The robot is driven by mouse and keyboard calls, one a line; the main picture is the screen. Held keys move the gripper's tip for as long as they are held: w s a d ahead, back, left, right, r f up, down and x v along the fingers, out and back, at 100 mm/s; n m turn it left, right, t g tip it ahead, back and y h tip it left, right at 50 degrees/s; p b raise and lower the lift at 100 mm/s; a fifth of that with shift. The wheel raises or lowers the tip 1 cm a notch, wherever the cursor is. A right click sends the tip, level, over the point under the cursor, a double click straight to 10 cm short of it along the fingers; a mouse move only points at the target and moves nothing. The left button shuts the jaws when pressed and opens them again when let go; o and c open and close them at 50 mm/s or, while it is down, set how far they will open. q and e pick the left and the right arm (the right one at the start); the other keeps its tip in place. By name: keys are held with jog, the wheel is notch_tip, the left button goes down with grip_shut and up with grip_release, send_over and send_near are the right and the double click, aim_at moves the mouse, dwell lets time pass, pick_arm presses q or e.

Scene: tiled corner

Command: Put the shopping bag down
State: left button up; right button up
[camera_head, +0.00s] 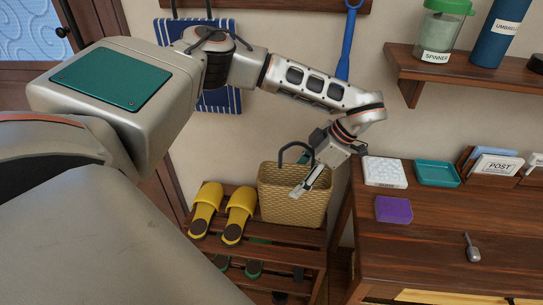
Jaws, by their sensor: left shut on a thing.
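The shopping bag (290,207) is a tan woven bag with a dark looped handle (293,147). It is upright at the right end of the wooden shoe rack's top (262,238). I cannot tell whether its bottom rests on the slats or hangs just above them. My left gripper (308,178) reaches down from the right over the bag's open top and is shut on the bag. The fingers cover part of the rim and handle, so the exact grip point is hidden. My right gripper is out of view.
Yellow slippers (237,215) stand left of the bag, with green footwear (253,268) below. The wooden cabinet (430,235) at right holds a purple box (393,209), a white box (384,172), a teal tray (436,173) and keys (472,248). A wall shelf (460,75) hangs above.

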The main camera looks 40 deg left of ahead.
aim_at(322, 174)
pick_arm(q)
jog(key=shift+w+f+b, duration=0.1)
jog(key=shift+f+b, duration=0.3)
jog(key=shift+f, duration=3.95)
jog(key=o, duration=1.8)
jog(key=shift+c, duration=0.2)
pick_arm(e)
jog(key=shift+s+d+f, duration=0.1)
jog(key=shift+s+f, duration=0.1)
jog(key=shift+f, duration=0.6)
pick_arm(q)
jog(key=shift+r, duration=0.1)
jog(key=shift+d+r, duration=0.15)
jog(key=shift+r, duration=0.1)
jog(key=v, duration=1.1)
jog(key=shift+d+r, duration=0.1)
jog(key=shift+r, duration=0.05)
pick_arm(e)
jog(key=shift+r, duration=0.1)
